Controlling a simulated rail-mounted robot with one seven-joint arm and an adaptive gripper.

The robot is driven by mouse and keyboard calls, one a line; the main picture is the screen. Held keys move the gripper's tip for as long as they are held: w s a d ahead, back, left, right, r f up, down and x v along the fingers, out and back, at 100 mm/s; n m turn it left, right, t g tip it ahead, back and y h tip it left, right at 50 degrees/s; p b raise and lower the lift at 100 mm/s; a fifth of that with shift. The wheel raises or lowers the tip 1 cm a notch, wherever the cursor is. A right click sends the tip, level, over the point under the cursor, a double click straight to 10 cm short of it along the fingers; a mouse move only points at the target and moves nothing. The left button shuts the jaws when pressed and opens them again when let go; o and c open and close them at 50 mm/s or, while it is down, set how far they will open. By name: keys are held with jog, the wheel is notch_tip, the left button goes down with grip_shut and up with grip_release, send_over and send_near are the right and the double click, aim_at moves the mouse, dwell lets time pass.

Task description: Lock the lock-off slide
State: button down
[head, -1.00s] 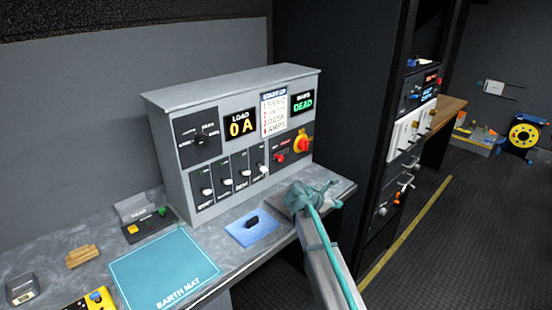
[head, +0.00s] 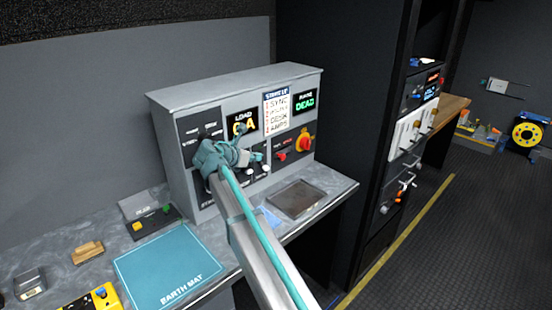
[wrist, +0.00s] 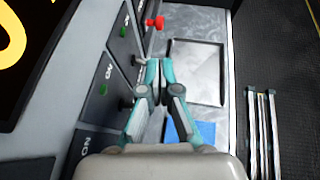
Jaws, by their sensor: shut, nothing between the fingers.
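The panel with the red knob (head: 282,157), which looks like the lock-off slide, is at the right of the grey console's front, left of a red-and-yellow rotary switch (head: 305,144). The red knob also shows at the top of the wrist view (wrist: 154,22), beyond my fingertips. The small lettering beside it is unreadable. My gripper (head: 246,157) is shut and empty in front of the row of breaker switches, left of the red knob and apart from it. In the wrist view my teal fingertips (wrist: 160,70) are together, close beside the switch panel.
The load display (head: 243,122) is partly hidden by my gripper; the mains display (head: 304,101) reads DEAD. A grey tray (head: 297,199) lies on the bench below. A blue pad (wrist: 192,130) and the earth mat (head: 168,265) lie flat further left.

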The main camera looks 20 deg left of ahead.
aim_at(281, 157)
jog(key=p+x, duration=0.3)
jog(key=x, duration=0.9)
jog(key=shift+w+d+p, duration=0.1)
jog(key=shift+w+p, duration=0.2)
jog(key=shift+p, duration=0.1)
jog(key=shift+x, duration=0.8)
jog(key=shift+s+f, duration=0.1)
jog(key=w, duration=0.1)
jog(key=w+d, duration=0.1)
jog(key=w, duration=0.1)
jog(key=w+d+p, duration=0.1)
jog(key=shift+w+d, duration=0.1)
jog(key=shift+w, duration=0.25)
jog(key=shift+s, duration=0.15)
